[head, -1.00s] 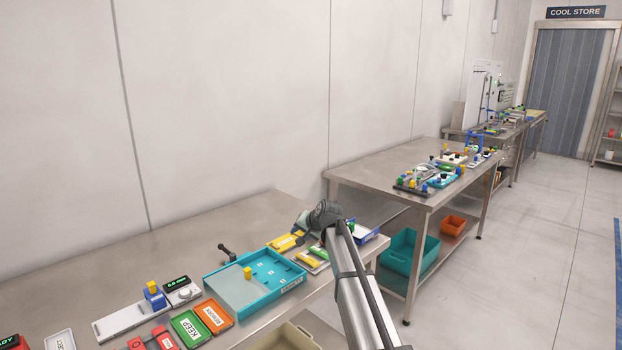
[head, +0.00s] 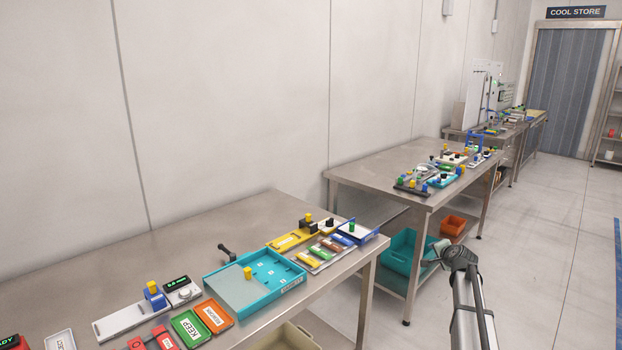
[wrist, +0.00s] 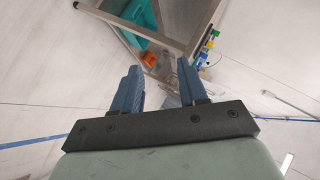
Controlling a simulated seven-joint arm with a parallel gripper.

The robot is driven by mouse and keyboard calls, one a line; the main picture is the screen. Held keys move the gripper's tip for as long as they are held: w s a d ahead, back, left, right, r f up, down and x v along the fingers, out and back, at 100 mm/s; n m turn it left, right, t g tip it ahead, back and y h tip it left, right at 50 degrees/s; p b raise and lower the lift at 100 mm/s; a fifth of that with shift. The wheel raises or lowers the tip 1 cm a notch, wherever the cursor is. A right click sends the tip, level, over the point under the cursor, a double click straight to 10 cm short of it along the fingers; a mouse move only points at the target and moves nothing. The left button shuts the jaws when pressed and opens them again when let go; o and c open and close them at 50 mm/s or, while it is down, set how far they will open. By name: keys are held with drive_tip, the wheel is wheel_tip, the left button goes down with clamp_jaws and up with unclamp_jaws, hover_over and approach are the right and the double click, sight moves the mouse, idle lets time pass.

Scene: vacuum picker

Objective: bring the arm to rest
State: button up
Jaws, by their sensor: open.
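My gripper (wrist: 160,92) shows in the wrist view with its two dark blue-grey fingers apart and nothing between them. In the head view my arm rises from the lower right, over the floor in front of the second bench, clear of both benches. The fingers cannot be made out in the head view. In the wrist view the gripper points toward the floor and the second bench's leg and shelf.
The near bench (head: 190,232) holds a teal tray (head: 216,289), a green KEEP tray (head: 189,328) and an orange tray (head: 212,315). The second bench (head: 375,172) has a teal bin (head: 398,250) and an orange bin (head: 453,226) below. Open floor (head: 550,260) lies to the right.

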drive_tip(key=s+a+f+n+g+y, duration=0.1)
drive_tip(key=s+a+f+n+g, duration=0.15)
drive_tip(key=s+a+f, duration=0.6)
drive_tip(key=s+a+f+n+g+y, duration=0.15)
drive_tip(key=s+a+f+g, duration=0.25)
drive_tip(key=s+f, duration=0.9)
drive_tip(key=s+a+f+n+g, duration=0.25)
drive_tip(key=s+a+f, duration=0.4)
drive_tip(key=f, duration=0.85)
drive_tip(key=s+a+f+n+g, duration=0.1)
drive_tip(key=s+a+f+g, duration=0.15)
drive_tip(key=s+f, duration=0.45)
drive_tip(key=s+a+f+n+g, duration=0.2)
drive_tip(key=s+a, duration=0.2)
drive_tip(key=s, duration=0.8)
drive_tip(key=s+a+f+n+g+h, duration=0.1)
drive_tip(key=s+g, duration=0.4)
drive_tip(key=s, duration=1.7)
drive_tip(key=n+h, duration=0.1)
drive_tip(key=n, duration=0.1)
drive_tip(key=shift+s+a+f+n+g, duration=0.25)
drive_tip(key=shift+a+f+n+g, duration=0.1)
drive_tip(key=shift+a+f, duration=0.05)
